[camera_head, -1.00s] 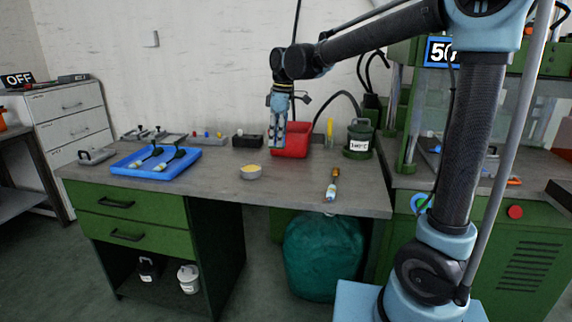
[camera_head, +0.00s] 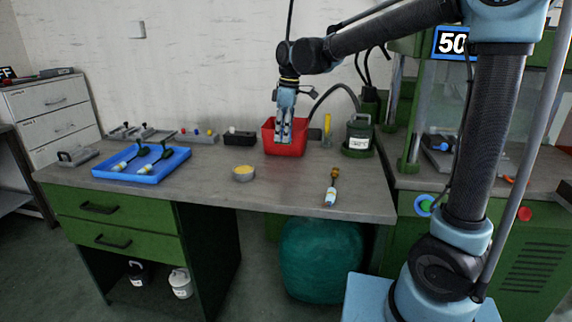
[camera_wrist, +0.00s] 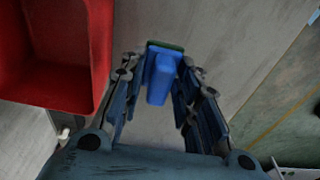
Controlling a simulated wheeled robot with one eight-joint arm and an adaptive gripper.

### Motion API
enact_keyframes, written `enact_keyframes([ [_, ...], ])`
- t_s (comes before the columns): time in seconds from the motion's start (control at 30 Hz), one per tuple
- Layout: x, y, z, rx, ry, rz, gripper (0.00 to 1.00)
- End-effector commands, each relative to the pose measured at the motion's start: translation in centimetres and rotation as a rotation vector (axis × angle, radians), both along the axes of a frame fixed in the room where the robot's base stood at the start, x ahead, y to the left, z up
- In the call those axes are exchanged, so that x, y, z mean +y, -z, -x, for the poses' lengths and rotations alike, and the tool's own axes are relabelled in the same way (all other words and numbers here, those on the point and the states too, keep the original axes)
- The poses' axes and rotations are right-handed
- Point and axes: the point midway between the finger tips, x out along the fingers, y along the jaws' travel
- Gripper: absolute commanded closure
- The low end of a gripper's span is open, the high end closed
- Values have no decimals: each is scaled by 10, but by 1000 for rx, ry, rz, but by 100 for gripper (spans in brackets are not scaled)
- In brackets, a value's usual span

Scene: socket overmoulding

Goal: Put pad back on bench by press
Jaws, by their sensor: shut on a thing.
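My gripper (camera_wrist: 158,82) is shut on the pad (camera_wrist: 163,76), a blue block with a dark green layer at its far end. The pad is between the fingers in the wrist view, above the grey bench top (camera_wrist: 245,50). In the head view my gripper (camera_head: 284,138) hangs pointing down in front of the red bin (camera_head: 298,146), and the pad is too small to make out. The bench (camera_head: 283,185) stands beside the green press (camera_head: 470,190) at the right.
The red bin (camera_wrist: 98,45) is close on the left in the wrist view.

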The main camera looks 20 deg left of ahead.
Motion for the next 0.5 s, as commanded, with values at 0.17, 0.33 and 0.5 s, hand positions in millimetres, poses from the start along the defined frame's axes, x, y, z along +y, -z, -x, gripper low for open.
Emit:
enact_keyframes([
  [0.17,0,30,1,0,-1,0,93],
  [0.33,1,46,0,0,-1,0,93],
  [0.5,0,55,0,0,-1,0,93],
])
